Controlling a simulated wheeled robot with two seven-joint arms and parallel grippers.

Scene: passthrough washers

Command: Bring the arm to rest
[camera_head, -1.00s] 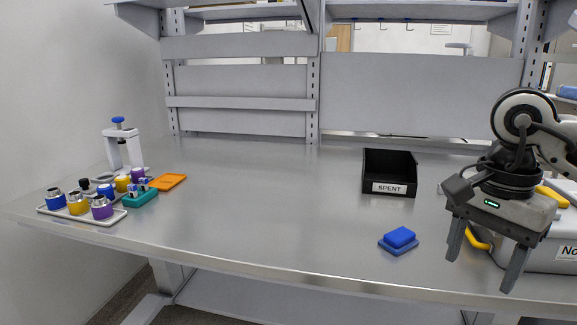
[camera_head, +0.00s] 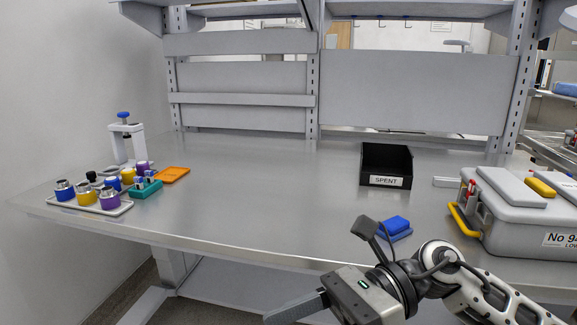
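My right arm comes in from the lower right, in front of the table's front edge. My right gripper (camera_head: 300,308) points to the lower left at the bottom of the head view. One finger shows, set at the outer end of the gripper body, as when open; the other finger is cut off by the frame. Nothing is seen held in it. My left arm and gripper are not in view.
The blue block (camera_head: 393,226) lies on the table (camera_head: 250,200) just behind my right wrist. A black SPENT bin (camera_head: 386,182) stands farther back. A grey case (camera_head: 510,220) is at right; a tray of colored pots (camera_head: 125,208) and an orange plate (camera_head: 173,175) are at left. The middle is clear.

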